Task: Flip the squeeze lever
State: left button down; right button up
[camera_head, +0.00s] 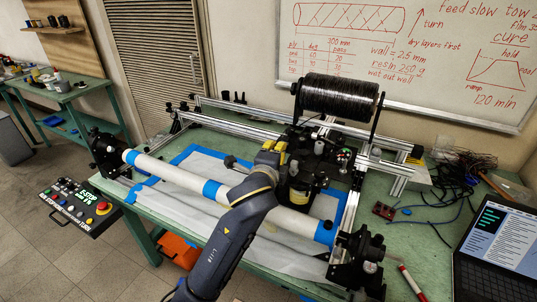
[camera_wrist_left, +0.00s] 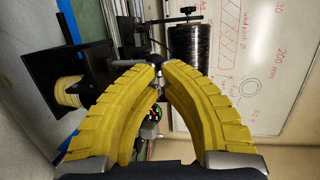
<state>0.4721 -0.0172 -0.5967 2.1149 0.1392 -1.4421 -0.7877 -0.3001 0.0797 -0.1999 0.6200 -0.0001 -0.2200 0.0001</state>
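My left arm reaches up from the bottom of the head view. Its yellow-fingered gripper (camera_head: 273,146) is at the carriage (camera_head: 318,150) behind the white mandrel tube (camera_head: 180,174). In the left wrist view the curved yellow fingers (camera_wrist_left: 157,68) bend inward and their tips almost meet, with nothing clearly held between them. A short rod with a black knob (camera_head: 231,161) sticks out left of the gripper, apart from it; it may be the squeeze lever, but I cannot be sure. A dark bar (camera_wrist_left: 178,18) shows beyond the fingertips in the left wrist view. My right gripper is not in view.
A black tow spool (camera_head: 340,96) stands above the carriage, also in the left wrist view (camera_wrist_left: 186,50). A jar (camera_head: 300,188) is close right of my gripper. A laptop (camera_head: 500,240) and cables lie at right. A control box (camera_head: 80,206) is at left.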

pick_arm(q)
jog(key=shift+w+d+r, duration=0.2)
jog(key=shift+w+d, duration=0.15)
jog(key=shift+w, duration=0.4)
jog(key=shift+w+d, duration=0.45)
jog(key=shift+w, duration=0.5)
jog(key=s+a+r, duration=0.1)
jog(key=s+r, duration=0.8)
jog(key=s, duration=0.1)
jog(key=shift+a+r, duration=0.2)
jog(key=shift+a, duration=0.15)
